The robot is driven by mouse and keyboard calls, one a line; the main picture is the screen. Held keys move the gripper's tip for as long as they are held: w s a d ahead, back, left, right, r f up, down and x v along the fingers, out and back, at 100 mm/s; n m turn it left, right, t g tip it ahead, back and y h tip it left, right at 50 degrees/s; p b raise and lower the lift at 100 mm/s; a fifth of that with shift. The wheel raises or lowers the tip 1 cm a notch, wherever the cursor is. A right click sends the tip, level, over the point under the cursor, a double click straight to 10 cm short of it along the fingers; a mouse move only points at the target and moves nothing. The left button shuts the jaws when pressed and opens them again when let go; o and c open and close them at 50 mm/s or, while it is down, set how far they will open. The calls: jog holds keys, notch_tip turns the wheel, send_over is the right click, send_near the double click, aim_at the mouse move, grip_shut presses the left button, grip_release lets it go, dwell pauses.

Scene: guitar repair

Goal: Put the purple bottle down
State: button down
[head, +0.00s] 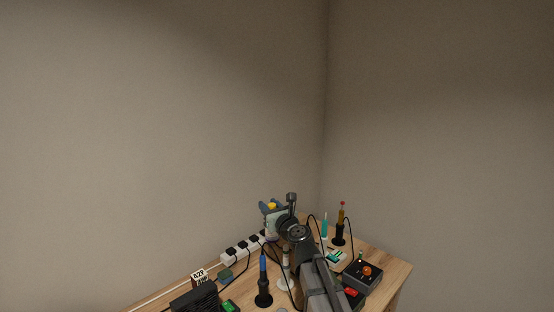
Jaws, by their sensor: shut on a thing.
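My arm reaches from the bottom edge to the back corner of the wooden workbench. My gripper (269,217) is at its far end, small in the head view, near the wall and above the back of the bench. It is shut on the purple bottle (270,235), of which only a small pale, purplish part shows below the gripper. The rest of the bottle is hidden by the gripper and arm. I cannot tell whether its base touches the bench.
A white power strip (241,249) with black plugs lies along the wall, left of the gripper. A blue-handled tool (263,266) stands upright in front. A teal tool (324,226) and a red-tipped tool (341,220) stand at right. A dark box with an orange knob (367,271) sits front right.

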jog(key=s+d+r+m+t+h, duration=0.1)
jog(key=d+m+h, duration=0.4)
jog(key=d, duration=1.4)
jog(key=t+h, duration=0.1)
jog(key=h, duration=0.2)
jog(key=shift+d, duration=0.3)
jog(key=shift+a+f+y, duration=0.15)
jog(key=shift+a+y, duration=0.15)
jog(key=shift+y, duration=0.1)
jog(key=shift+d, duration=0.1)
